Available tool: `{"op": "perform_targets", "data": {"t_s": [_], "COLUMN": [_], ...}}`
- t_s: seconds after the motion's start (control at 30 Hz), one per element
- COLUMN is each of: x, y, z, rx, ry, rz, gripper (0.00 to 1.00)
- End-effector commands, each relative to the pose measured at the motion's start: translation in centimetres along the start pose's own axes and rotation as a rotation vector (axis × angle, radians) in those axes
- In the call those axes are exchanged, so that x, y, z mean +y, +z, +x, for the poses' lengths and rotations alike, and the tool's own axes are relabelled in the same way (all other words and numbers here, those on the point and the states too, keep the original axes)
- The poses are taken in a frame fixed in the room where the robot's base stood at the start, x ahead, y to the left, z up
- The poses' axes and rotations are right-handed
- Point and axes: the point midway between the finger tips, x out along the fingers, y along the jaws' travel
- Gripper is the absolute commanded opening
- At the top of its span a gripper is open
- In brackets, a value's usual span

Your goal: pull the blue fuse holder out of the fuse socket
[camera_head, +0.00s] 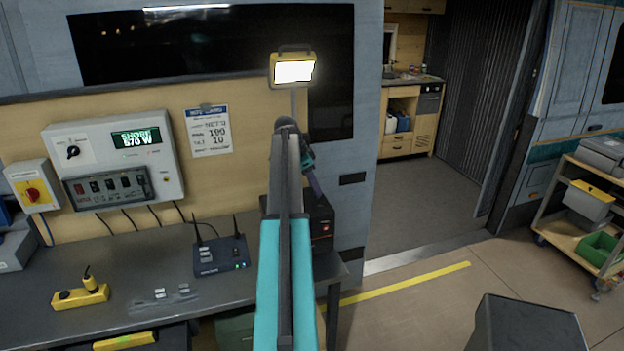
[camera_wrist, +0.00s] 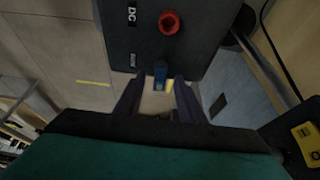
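The blue fuse holder (camera_wrist: 160,72) is small and sticks out from the edge of a black box (camera_wrist: 150,35) in the wrist view, below a red round knob (camera_wrist: 169,22). The fuse socket itself is hidden or too dark to make out. My gripper (camera_wrist: 159,84) is open, with its two dark fingers on either side of the holder's lower end. I see gaps on both sides and no clear contact. In the head view my gripper (camera_head: 314,184) is beside the black box (camera_head: 319,228) at the bench's right end; the fuse holder is not visible there.
The bench (camera_head: 130,255) carries a router (camera_head: 220,256) with antennas and a yellow device (camera_head: 80,296). A wall panel (camera_head: 115,160) hangs behind, and a lit lamp (camera_head: 293,70) stands above the box. Open floor lies to the right, with a cart (camera_head: 590,215) beyond.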

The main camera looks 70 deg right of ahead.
Motion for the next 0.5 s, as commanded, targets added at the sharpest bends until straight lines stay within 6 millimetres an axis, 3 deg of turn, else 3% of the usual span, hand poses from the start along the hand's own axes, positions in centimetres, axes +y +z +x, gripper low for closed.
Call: {"op": "perform_targets", "data": {"t_s": [0.3, 0.5], "x": [-0.01, -0.02], "y": [0.05, 0.08], "z": [0.16, 0.14], "rx": [0.0, 0.0], "ry": [0.0, 0.0], "rz": [0.0, -0.001], "gripper": [0.36, 0.04]}}
